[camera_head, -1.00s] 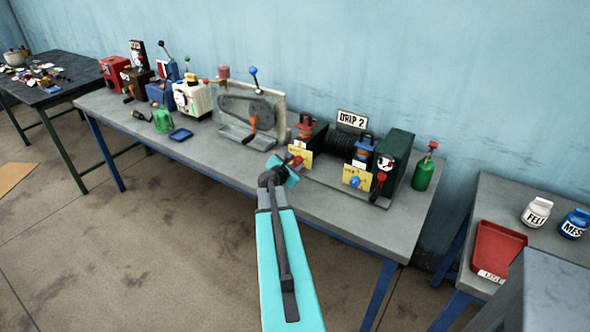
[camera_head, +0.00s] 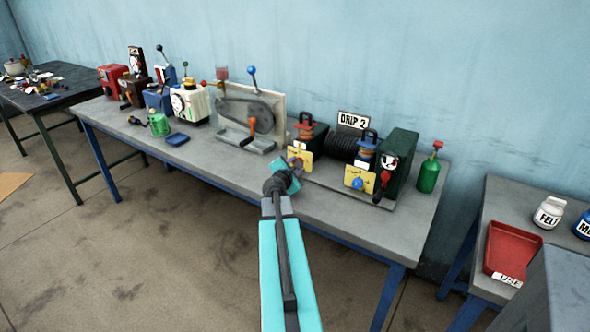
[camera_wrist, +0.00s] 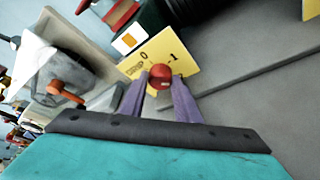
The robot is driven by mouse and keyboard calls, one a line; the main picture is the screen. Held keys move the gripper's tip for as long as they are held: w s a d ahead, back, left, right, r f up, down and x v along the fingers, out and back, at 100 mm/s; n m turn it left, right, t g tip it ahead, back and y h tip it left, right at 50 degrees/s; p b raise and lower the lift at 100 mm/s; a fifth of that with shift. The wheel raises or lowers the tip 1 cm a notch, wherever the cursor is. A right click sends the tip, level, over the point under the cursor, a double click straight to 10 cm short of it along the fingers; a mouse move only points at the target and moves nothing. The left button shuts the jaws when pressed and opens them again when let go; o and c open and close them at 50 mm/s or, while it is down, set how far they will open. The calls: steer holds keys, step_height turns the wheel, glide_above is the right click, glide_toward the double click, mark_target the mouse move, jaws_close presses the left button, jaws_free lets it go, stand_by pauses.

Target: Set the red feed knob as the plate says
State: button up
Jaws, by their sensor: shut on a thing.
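The knob's pointer cannot be made out. In the head view my gripper (camera_head: 297,166) is at the left yellow plate (camera_head: 305,154), below a red-topped oiler (camera_head: 305,128). A white sign (camera_head: 353,121) reads DRIP 2.
A green bottle (camera_head: 428,175) stands at the bench's right end. A grey belt machine (camera_head: 247,115) is left. A red tray (camera_head: 512,252) lies on the right table.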

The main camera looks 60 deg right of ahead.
stand_by(0.4)
steer(key=o, duration=1)
steer(key=shift+o, duration=0.2)
steer(key=n+p, duration=0.1)
steer(key=p, duration=0.3)
steer(key=n+g+p, duration=0.1)
steer(key=p, duration=0.3)
steer(key=shift+w+r, duration=0.1)
steer(key=shift+r, duration=0.15)
steer(key=n+g+p, duration=0.1)
steer(key=n+p, duration=0.1)
steer(key=p, duration=0.4)
steer(key=shift+w+g+y+p, duration=0.15)
steer(key=shift+g+y+p, duration=0.15)
steer(key=shift+g+y, duration=0.1)
